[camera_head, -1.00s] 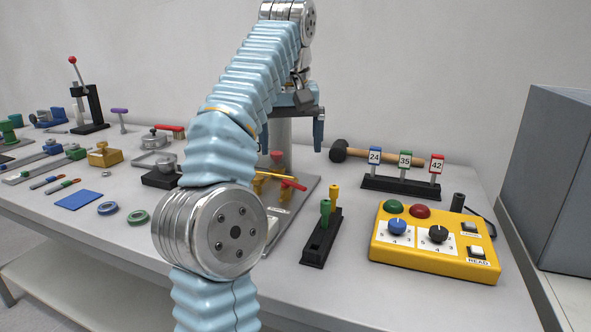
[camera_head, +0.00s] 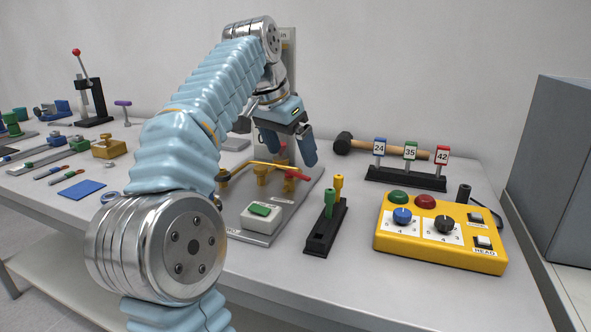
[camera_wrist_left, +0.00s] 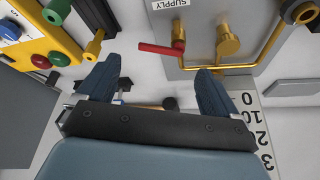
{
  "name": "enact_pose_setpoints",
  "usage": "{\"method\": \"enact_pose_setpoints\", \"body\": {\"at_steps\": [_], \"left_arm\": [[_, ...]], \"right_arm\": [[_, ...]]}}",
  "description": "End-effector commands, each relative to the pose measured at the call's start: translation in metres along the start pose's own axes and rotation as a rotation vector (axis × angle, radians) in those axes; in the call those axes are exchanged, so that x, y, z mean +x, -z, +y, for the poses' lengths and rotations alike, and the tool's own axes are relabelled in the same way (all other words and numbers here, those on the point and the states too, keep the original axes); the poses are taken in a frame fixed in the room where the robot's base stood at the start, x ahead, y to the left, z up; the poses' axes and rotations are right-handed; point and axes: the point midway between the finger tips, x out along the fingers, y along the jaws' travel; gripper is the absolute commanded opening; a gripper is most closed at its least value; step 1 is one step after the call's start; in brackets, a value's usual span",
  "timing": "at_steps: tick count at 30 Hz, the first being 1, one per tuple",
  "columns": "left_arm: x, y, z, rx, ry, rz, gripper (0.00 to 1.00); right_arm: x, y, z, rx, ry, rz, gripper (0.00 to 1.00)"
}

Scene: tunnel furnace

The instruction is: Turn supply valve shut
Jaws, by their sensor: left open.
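The supply valve has a red lever (camera_wrist_left: 160,49) on a brass body, under a "SUPPLY" label, in the left wrist view. There the lever points left, away from the valve body. In the head view the red lever (camera_head: 296,175) is at the right end of the brass piping on a grey plate (camera_head: 262,238). My left gripper (camera_head: 288,150) is open and empty, above and behind the lever. In the left wrist view its fingertips (camera_wrist_left: 160,70) lie on either side below the lever, apart from it. My right gripper is not in view.
A white box with a green button (camera_head: 260,212) sits on the plate's front. To its right are a black stand with green and yellow pegs (camera_head: 322,235) and a yellow control box (camera_head: 440,262).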

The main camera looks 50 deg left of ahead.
Motion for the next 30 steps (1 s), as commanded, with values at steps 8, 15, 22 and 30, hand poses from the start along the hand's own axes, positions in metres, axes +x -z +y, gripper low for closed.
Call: {"method": "enact_pose_setpoints", "body": {"at_steps": [8,15,22,30], "left_arm": [[0.041,-0.001,0.0,-0.002,0.001,-0.001,0.94],[0.046,0.0,0.0,-0.002,0.001,0.0,0.94],[0.045,0.0,0.0,-0.002,0.001,0.0,0.77],[0.045,0.0,0.0,-0.002,0.001,0.0,0.38]], "right_arm": [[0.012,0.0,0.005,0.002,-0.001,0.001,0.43],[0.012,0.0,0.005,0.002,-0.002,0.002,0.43],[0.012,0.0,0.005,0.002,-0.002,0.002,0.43],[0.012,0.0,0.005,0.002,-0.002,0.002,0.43]]}}
